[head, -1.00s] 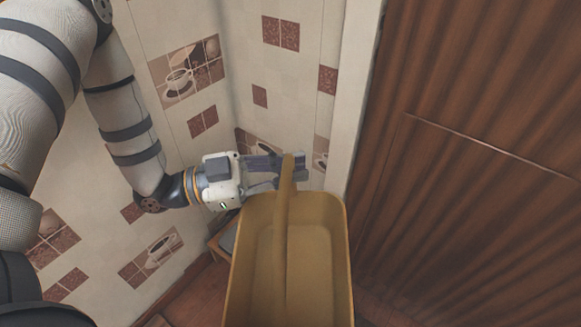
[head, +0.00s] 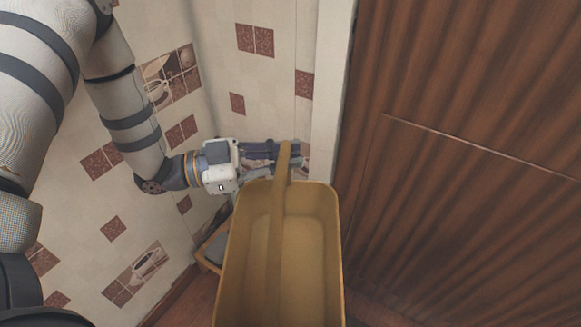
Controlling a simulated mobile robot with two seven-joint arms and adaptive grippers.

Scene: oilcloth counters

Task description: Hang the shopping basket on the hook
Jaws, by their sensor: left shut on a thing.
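The shopping basket (head: 306,250) is a yellow-brown open tub with a tall arched handle (head: 277,215). It hangs in the lower middle of the head view, and its bottom edge is cut off by the frame. My left gripper (head: 285,158) comes in from the left and is shut on the far upper part of the handle. The inside of the basket looks empty. My right gripper is not in view. I see no hook in this view.
A tiled wall (head: 215,60) with brown and coffee-cup tiles stands behind and left of my arm. A brown ribbed panel (head: 470,120) fills the right side. A small wooden piece with a grey top (head: 215,248) stands low, left of the basket.

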